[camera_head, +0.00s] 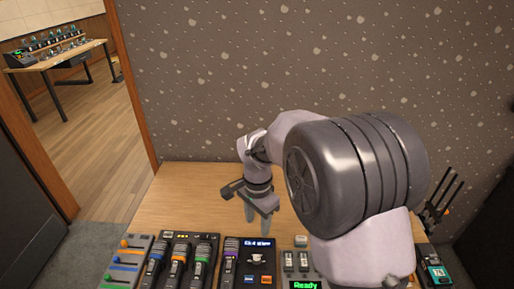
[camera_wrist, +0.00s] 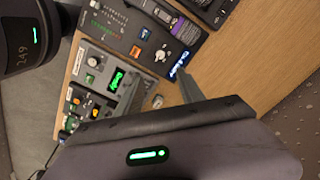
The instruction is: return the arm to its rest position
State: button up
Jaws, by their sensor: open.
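My arm reaches over the wooden table (camera_head: 180,195) in the head view, its large dark joint covering much of the right side. My gripper (camera_head: 257,220) hangs over the table, pointing down, with its two fingers apart and nothing between them. In the wrist view my gripper (camera_wrist: 158,92) also shows, its fingers spread above bare wood and the edge of the devices. It stands just behind the row of consoles and appears apart from them.
A fader panel (camera_head: 126,262) with coloured sliders, a microphone rack (camera_head: 178,262) and a dark console (camera_head: 258,262) line the front edge. A device with a green "Ready" display (camera_head: 305,285) sits partly behind my arm. A patterned wall (camera_head: 250,70) stands behind; a doorway opens left.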

jog(key=s+d+r+n+t, duration=0.15)
jog(key=s+d+r, duration=0.3)
jog(key=r, duration=0.55)
jog(key=s+d+r+n+t+y, duration=0.1)
jog(key=s+d+r+t, duration=0.1)
jog(key=s, duration=0.7)
jog(key=s+d+r+n+t+y, duration=0.1)
jog(key=s+d+r+n+t, duration=0.1)
jog(key=s, duration=0.7)
notch_tip(320, 180, up, 2)
jog(key=shift+s+d+r, duration=0.1)
jog(key=shift+s+d, duration=0.15)
jog(key=shift+d, duration=0.6)
jog(key=shift+n, duration=0.25)
